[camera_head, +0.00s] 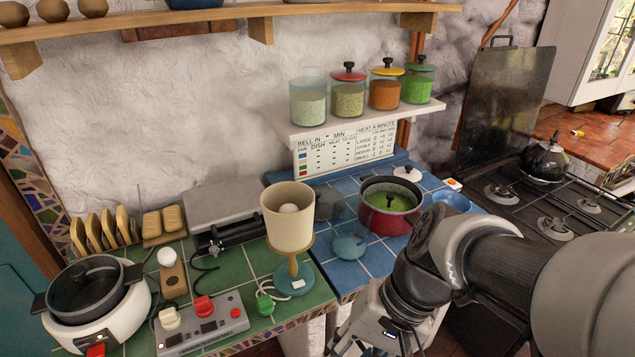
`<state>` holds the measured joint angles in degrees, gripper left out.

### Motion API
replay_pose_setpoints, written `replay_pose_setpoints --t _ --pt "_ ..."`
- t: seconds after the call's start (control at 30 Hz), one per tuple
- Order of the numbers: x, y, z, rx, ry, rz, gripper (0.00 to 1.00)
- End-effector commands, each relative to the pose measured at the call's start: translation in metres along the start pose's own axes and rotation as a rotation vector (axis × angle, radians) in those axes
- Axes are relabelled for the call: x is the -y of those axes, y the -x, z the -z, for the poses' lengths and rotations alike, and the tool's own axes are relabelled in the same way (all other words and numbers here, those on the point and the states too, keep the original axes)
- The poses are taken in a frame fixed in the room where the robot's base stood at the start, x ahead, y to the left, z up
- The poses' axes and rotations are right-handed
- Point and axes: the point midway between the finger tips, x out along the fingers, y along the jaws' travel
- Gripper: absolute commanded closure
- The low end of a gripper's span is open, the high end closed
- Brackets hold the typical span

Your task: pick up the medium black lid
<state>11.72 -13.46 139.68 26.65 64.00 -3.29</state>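No separate plain black lid stands out clearly. A black round pot or lid-like piece (84,290) with side handles sits on the white cooker (125,322) at the lower left; I cannot tell whether it is the medium black lid. A pale lid with a black knob (407,173) lies behind the red pot (385,222). My gripper (385,345) points down at the bottom edge, in front of the blue-tiled counter. Its fingertips are cut off or hidden, so its opening cannot be told. It is far to the right of the black piece.
A beige lamp-like stand (288,215) and a grey control box (202,325) stand on the green tiles. A glass vessel (348,243) stands left of the red pot. Several jars line the white shelf (350,127). The stove (535,205) is at right.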

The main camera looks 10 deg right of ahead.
Motion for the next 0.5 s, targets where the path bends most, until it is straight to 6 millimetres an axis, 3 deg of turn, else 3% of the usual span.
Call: replay_pose_setpoints --t 0.13,0.27,0.5 --pt "0.022 -0.003 0.014 0.169 -0.204 0.167 0.82" --pt "0.042 -0.003 0.040 0.301 -0.407 0.357 0.82" --pt "0.050 0.000 0.116 0.464 -0.789 0.747 0.82"
